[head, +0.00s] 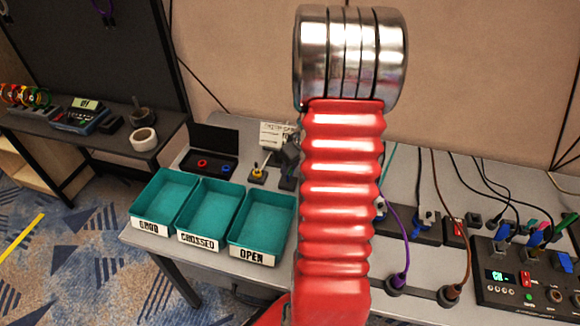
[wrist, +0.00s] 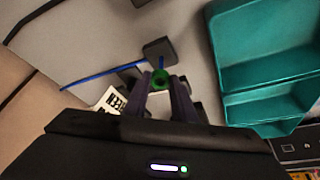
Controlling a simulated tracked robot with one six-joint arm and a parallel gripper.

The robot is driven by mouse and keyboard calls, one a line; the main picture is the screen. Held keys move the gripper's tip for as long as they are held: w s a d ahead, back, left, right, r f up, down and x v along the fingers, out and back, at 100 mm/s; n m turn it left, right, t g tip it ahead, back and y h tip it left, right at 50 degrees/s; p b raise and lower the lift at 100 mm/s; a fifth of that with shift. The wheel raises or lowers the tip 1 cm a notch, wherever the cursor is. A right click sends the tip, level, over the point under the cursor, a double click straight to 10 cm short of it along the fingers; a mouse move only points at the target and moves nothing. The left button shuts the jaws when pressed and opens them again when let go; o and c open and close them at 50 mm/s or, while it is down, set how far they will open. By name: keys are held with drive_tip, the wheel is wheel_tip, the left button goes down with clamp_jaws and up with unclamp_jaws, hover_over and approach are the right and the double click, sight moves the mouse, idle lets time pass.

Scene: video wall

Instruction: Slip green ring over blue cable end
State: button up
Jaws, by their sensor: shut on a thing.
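My gripper (wrist: 160,84) is shut on the green ring (wrist: 160,76) in the wrist view, with the ring between its fingertips. The blue cable (wrist: 104,74) runs in from the left to a dark square block (wrist: 160,48). A short blue piece, the cable end (wrist: 162,62), shows at the block's lower edge, just above the ring. The ring is very close to this end; I cannot tell whether it is around it or only in front of it. In the head view my red arm hides most of this spot.
Teal trays labelled GOOD, CROSSED and OPEN (head: 262,222) stand along the table's front left. Behind them is a black open case (head: 208,158) with a red ring (head: 202,163) and a blue ring (head: 225,169). A dark stand with a yellow piece (head: 258,173) is beside it.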

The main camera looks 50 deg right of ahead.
drive_tip(key=shift+f, duration=0.7)
idle(0.3)
drive_tip(key=o, duration=1.1)
drive_tip(key=shift+r, duration=0.1)
drive_tip(key=shift+v, duration=0.85)
drive_tip(key=v, duration=1.2)
drive_tip(key=shift+w, duration=0.1)
